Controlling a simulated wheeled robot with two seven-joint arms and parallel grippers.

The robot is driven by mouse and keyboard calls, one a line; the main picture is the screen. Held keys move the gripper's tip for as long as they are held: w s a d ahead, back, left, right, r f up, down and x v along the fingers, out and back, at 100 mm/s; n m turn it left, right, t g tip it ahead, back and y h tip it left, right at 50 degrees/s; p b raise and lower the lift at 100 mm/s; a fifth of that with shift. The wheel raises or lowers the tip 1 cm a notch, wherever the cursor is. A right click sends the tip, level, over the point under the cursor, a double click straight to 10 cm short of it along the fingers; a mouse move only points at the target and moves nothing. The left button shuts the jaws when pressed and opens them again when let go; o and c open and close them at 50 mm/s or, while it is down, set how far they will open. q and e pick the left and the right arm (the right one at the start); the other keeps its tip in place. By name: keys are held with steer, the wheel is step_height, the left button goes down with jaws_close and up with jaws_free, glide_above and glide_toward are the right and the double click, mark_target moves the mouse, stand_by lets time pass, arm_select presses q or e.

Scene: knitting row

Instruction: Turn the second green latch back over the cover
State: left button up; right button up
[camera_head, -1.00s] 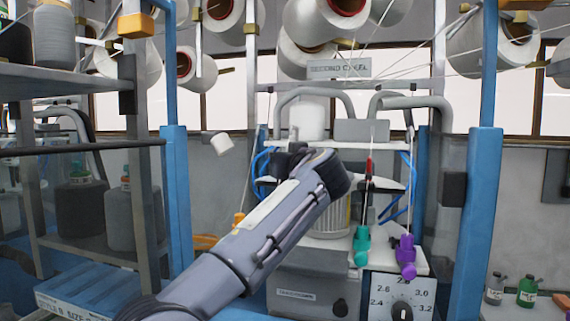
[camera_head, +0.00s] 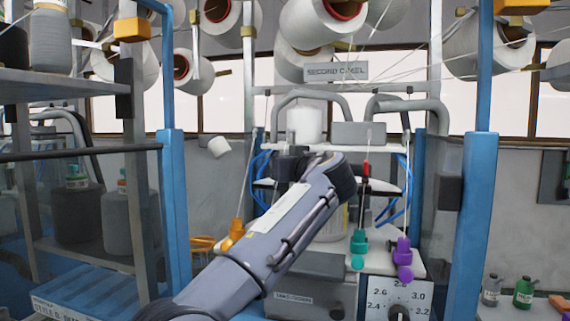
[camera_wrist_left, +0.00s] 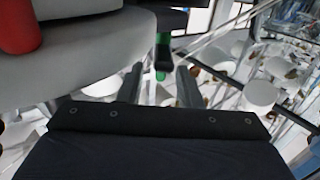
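In the left wrist view my left gripper (camera_wrist_left: 160,80) has its two fingers apart with a gap between them. My right gripper is not in view.
Blue posts (camera_head: 176,215) flank the machine. Yarn cones (camera_head: 318,25) hang above, with strands coming down.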

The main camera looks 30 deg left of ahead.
arm_select(q)
steer(key=shift+s+d, duration=0.2)
steer(key=shift+d, duration=0.1)
steer(key=b+v, duration=0.2)
steer(key=v, duration=0.5)
